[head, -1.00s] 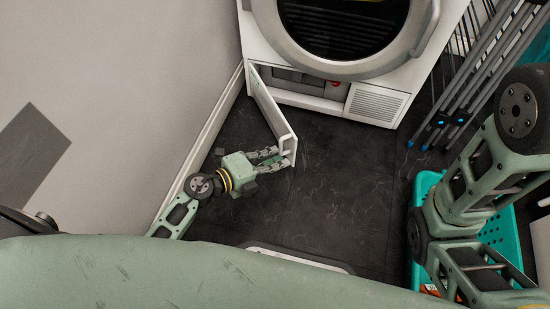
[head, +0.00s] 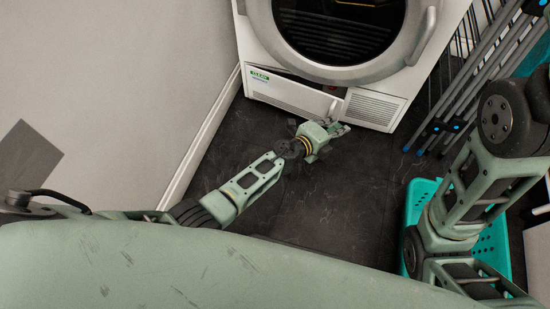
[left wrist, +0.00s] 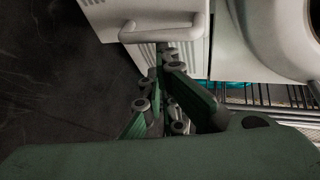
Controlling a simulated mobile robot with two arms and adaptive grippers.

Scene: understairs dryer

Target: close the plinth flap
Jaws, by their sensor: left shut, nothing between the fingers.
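The plinth flap (head: 292,97) is a white panel low on the dryer (head: 258,40), hinged at its left. It lies nearly in line with the dryer front, with a dark gap along its top edge, so it looks slightly ajar. Its small handle (head: 332,107) is at the right end. In the left wrist view a pale bar handle (left wrist: 165,33) shows just beyond the fingers. My left gripper (head: 342,128) is shut and empty, close to the flap's right end; I cannot tell whether it touches. It also shows in the left wrist view (left wrist: 164,62). My right gripper is out of view.
A white grille (head: 373,108) sits right of the flap. Folded grey rack poles (head: 470,85) with blue ends lean at the right. A teal basket (head: 415,195) stands on the right, partly behind my right arm. The dark floor (head: 345,200) in front is clear; a wall is at left.

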